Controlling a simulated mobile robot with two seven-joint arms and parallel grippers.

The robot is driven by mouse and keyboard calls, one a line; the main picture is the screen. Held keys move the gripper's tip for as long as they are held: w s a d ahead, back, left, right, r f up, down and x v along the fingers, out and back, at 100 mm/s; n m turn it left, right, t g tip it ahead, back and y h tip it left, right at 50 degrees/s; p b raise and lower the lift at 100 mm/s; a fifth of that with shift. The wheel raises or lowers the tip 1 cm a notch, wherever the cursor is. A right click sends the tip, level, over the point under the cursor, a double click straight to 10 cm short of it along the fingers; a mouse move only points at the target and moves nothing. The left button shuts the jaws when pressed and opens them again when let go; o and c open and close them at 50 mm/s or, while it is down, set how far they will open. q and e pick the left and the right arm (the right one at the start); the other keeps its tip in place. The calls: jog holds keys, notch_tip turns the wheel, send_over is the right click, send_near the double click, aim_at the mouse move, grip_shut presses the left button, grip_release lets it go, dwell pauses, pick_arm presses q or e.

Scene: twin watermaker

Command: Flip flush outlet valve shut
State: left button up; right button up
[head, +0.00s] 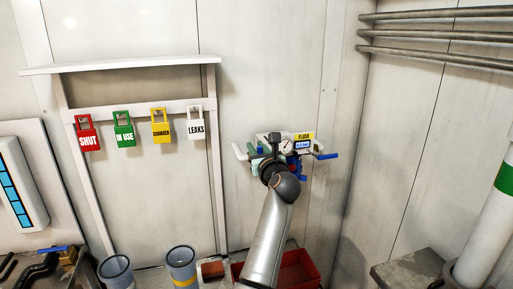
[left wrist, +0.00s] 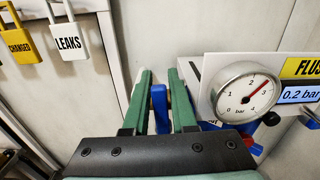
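The flush panel has a yellow label (head: 303,136), a round gauge (left wrist: 246,93) and a small display reading 0.2 bar (left wrist: 301,94). A blue lever (head: 326,156) sticks out at the panel's right side; a pale handle (head: 240,151) shows at its left. My left gripper (head: 262,150) is in front of the panel's left part. In the left wrist view its green fingers (left wrist: 160,88) are apart, with a blue lever part (left wrist: 158,108) between them. Narrow gaps show beside it; contact is unclear. My arm hides the panel's lower part. I cannot tell which handle is the outlet valve.
Padlock tags SHUT (head: 88,138), IN USE (head: 124,132), CHANGED (head: 160,128) and LEAKS (head: 195,127) hang on a rail at left. A red bin (head: 298,270) and grey cups (head: 181,262) stand below. Pipes (head: 440,34) run along the right wall.

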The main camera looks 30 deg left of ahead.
pick_arm(q)
grip_shut()
jog(key=shift+w+d+r+m+p, duration=0.1)
jog(key=shift+m+p, duration=0.2)
jog(key=shift+p, duration=0.1)
jog(key=shift+o, duration=0.7)
grip_release()
